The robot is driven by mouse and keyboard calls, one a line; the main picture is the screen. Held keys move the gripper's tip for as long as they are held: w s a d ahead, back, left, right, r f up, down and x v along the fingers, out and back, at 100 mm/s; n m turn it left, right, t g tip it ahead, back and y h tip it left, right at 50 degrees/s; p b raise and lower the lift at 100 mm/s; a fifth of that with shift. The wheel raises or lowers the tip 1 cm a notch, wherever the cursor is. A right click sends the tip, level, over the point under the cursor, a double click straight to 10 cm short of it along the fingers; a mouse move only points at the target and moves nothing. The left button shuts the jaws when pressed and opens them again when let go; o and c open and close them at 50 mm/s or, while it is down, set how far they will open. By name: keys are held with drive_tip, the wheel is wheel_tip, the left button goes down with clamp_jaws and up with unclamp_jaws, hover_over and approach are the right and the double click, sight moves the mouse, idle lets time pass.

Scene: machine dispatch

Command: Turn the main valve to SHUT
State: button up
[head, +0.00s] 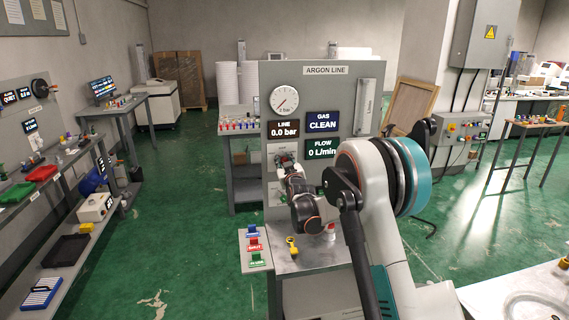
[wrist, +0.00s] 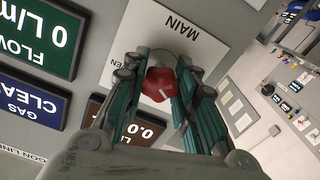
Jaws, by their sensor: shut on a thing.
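The main valve is a red knob (wrist: 162,88) with a pale line on it, on a white plate (wrist: 190,35) labelled MAIN, seen inverted in the wrist view. My gripper (wrist: 163,100) is shut on the red knob, with a finger on each side of it. Letters "EN" show at the plate's edge beside a finger; the rest of that word and any SHUT mark are hidden. In the head view my gripper (head: 284,160) reaches the grey ARGON LINE panel (head: 325,86) below the LINE display, and my arm covers much of the lower panel.
The panel carries a round gauge (head: 284,99), a LINE display (head: 283,128) at 0.0 bar, a GAS display (head: 322,121) reading CLEAN and a FLOW display (head: 320,146) at 0 L/min. Blue, red and green tags (head: 255,245) and a yellow item (head: 291,244) lie below.

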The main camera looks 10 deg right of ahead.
drive_tip(key=m+b, duration=0.2)
drive_tip(key=m, duration=0.3)
drive_tip(key=shift+m, duration=0.4)
drive_tip(key=m+b, duration=0.1)
drive_tip(key=m, duration=0.4)
drive_tip(key=shift+m, duration=0.4)
drive_tip(key=o, duration=1.1)
drive_tip(key=shift+s, duration=0.1)
drive_tip(key=s, duration=1.2)
